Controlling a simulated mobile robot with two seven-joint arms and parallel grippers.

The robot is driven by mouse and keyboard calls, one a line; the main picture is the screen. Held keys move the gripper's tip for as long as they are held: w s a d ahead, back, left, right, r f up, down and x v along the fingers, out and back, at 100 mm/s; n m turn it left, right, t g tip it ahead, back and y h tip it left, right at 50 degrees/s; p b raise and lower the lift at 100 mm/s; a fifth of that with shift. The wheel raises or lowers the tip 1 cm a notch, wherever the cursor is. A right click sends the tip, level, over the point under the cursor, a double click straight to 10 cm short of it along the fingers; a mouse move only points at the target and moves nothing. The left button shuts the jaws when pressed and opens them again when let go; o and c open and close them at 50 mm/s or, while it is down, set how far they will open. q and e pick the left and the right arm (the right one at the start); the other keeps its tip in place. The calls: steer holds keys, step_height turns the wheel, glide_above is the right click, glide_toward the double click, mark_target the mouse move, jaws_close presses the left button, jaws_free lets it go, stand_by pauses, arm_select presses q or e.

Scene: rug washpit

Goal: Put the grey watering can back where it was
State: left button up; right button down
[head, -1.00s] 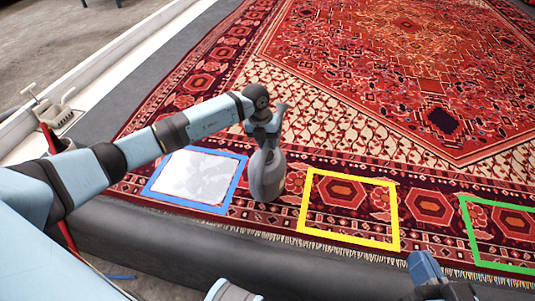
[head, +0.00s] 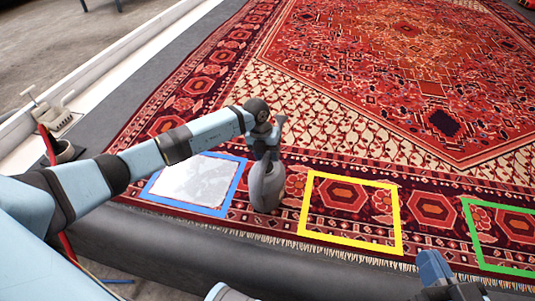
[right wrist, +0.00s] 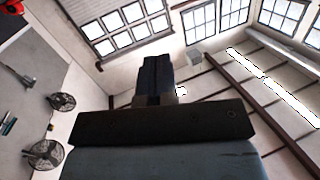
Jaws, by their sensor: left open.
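The grey watering can (head: 266,187) is upright on the rug's near border, in the gap between the blue-framed square and the yellow-framed square. My left gripper (head: 266,150) is at the top of the can, with its jaws open. The can's top is partly hidden by the gripper, so I cannot tell whether the fingers touch it. My right gripper (head: 432,270) is low in the head view, away from the can. In the right wrist view its fingers (right wrist: 157,77) are together with nothing between them.
The blue frame (head: 153,193) holds a whitish patch (head: 198,181). The yellow frame (head: 352,235) and green frame (head: 472,235) lie to the right, both empty. The red patterned rug (head: 400,70) spreads behind. A dark ledge (head: 200,245) runs along the near side.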

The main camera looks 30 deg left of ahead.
arm_select(q)
steer(key=p+v, duration=0.5)
steer(key=v, duration=0.7)
arm_select(e)
steer(key=shift+m+t, duration=0.6)
steer(key=shift+m, duration=0.3)
steer(key=r, duration=0.2)
steer(key=s+r, duration=0.1)
steer(key=r, duration=0.1)
steer(key=shift+a+r, duration=0.15)
steer(key=shift+r, duration=0.2)
arm_select(q)
steer(key=shift+s+r, duration=0.1)
